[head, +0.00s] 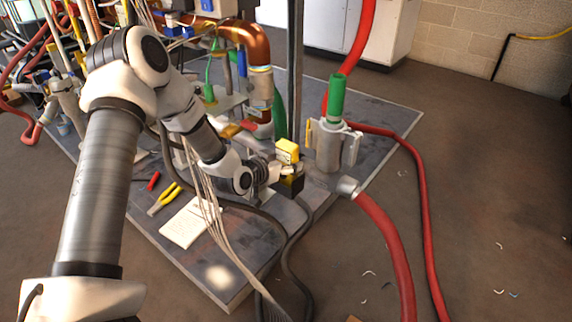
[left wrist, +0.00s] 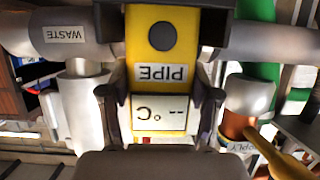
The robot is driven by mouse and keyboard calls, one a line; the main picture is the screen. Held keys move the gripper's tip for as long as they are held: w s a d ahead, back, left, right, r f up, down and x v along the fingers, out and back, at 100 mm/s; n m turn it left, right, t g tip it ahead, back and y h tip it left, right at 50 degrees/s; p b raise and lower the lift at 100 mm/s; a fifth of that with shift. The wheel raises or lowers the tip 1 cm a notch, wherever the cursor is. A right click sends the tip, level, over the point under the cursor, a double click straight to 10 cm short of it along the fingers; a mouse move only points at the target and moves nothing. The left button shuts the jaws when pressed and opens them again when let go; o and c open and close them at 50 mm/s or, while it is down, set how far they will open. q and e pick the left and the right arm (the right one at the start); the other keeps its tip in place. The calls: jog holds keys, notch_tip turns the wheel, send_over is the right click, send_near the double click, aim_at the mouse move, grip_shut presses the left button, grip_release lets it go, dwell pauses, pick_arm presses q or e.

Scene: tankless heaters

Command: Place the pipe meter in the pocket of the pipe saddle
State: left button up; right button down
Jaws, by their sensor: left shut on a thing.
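My left gripper (head: 280,173) is shut on the yellow pipe meter (head: 288,147). In the left wrist view the meter (left wrist: 163,72) carries the word PIPE and a white °C display, upside down, between my two dark fingers (left wrist: 162,118). A dark block (head: 291,186), perhaps the pipe saddle, is just below the meter in the head view. In the left wrist view, dark upright sides (left wrist: 112,35) flank the meter's far end. The pocket is hidden, and I cannot tell whether the meter is in it. My right gripper is not in view.
A grey cylinder with a green top (head: 330,145) stands right of the gripper, with red hoses (head: 388,235) nearby. Copper pipework (head: 258,60) rises behind. Pliers (head: 163,200), a paper (head: 183,226) and cables lie on the grey slab (head: 225,290). A pipe labelled WASTE (left wrist: 65,35) is beside the meter.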

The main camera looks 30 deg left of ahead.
pick_arm(q)
jog(key=o, duration=1.3)
jog(key=shift+f, duration=0.1)
jog(key=shift+o, duration=0.2)
jog(key=shift+r, duration=0.2)
jog(key=p+v, duration=0.7)
jog(key=v, duration=0.5)
jog(key=shift+p, duration=0.3)
jog(key=shift+f, duration=0.1)
